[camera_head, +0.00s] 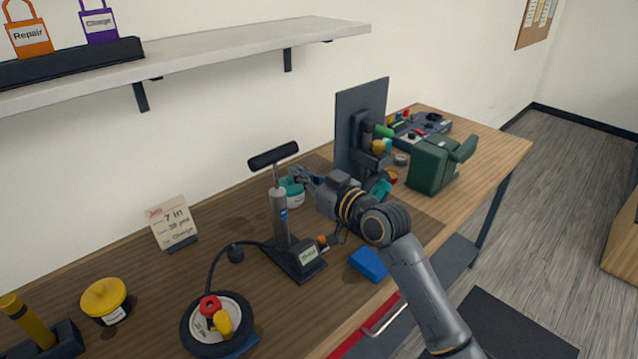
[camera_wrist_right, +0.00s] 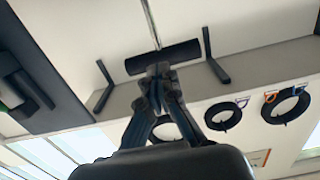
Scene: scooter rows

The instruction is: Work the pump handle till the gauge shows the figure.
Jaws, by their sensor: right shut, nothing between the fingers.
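The floor pump (camera_head: 279,218) stands upright on the bench. Its black T-shaped handle (camera_head: 273,155) is up on a short length of rod above the grey barrel. The small gauge display (camera_head: 308,255) is on the pump's base; its figure is too small to read. A card (camera_head: 172,223) behind reads about "7 in", "28 psi" and "Change". A hose runs from the pump toward a small wheel (camera_head: 186,330). My right gripper (camera_head: 297,172) is shut and empty, just right of and below the handle. In the wrist view its fingertips (camera_wrist_right: 158,73) appear close to the handle (camera_wrist_right: 178,54); contact is unclear.
A blue block (camera_head: 369,264) lies near the front edge. A yellow-lidded tub (camera_head: 104,298) is at left; a shelf (camera_head: 230,43) hangs above.

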